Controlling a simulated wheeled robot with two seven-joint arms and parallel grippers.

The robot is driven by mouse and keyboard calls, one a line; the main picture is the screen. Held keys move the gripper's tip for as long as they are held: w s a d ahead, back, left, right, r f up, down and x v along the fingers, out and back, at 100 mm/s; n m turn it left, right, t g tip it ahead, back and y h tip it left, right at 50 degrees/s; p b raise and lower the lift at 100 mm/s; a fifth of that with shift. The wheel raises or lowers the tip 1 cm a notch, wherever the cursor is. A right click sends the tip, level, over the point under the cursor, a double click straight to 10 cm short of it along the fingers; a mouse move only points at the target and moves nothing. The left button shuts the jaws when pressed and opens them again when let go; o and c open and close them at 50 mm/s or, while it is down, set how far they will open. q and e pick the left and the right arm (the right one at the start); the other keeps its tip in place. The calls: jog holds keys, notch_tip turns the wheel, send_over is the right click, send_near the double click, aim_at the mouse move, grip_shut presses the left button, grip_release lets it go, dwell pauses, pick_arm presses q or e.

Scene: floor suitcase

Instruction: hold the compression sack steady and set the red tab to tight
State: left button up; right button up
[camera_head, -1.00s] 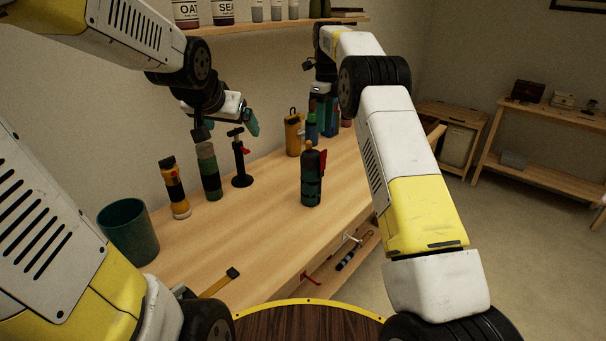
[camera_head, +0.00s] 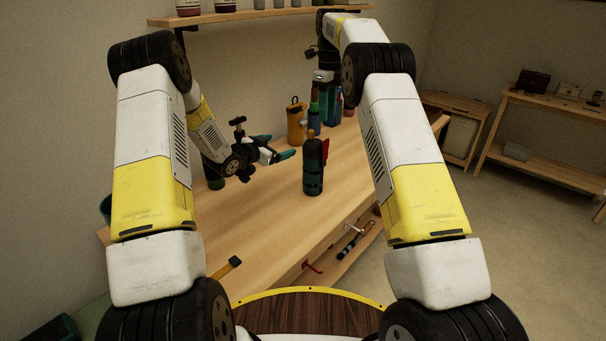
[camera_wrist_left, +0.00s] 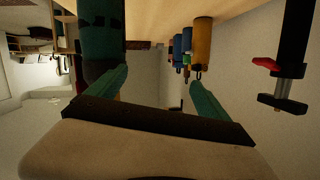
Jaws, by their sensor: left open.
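The compression sack (camera_head: 313,178) is a dark green upright cylinder with black bands, standing on the wooden bench in the head view. Its red tab (camera_head: 325,151) sticks up on its right side near the top. My left gripper (camera_head: 281,147) is open and empty just left of the sack, its teal fingers pointing towards it.
An orange bottle (camera_head: 296,122) and a blue bottle (camera_head: 314,122) stand behind the sack. A black hand pump (camera_head: 238,130) stands behind my left arm; it also shows in the left wrist view (camera_wrist_left: 291,60). Bare bench lies in front of the sack. A shelf (camera_head: 255,14) hangs above.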

aim_at(306, 171)
pick_arm(q)
jog(key=s+d+f+h, duration=0.1)
jog(key=d+f, duration=0.1)
jog(key=f, duration=0.1)
jog(key=s+d+f+h, duration=0.1)
jog(key=d+f+h, duration=0.1)
jog(key=d+f, duration=0.1)
jog(key=s+d+f+h, duration=0.1)
jog(key=d+f, duration=0.2)
jog(key=shift+d+h, duration=0.2)
jog(key=shift+h, duration=0.1)
jog(key=shift+w+d, duration=0.1)
jog(key=shift+d, duration=0.2)
jog(key=x, duration=0.7)
jog(key=shift+w+d, duration=0.2)
jog(key=shift+c, duration=0.2)
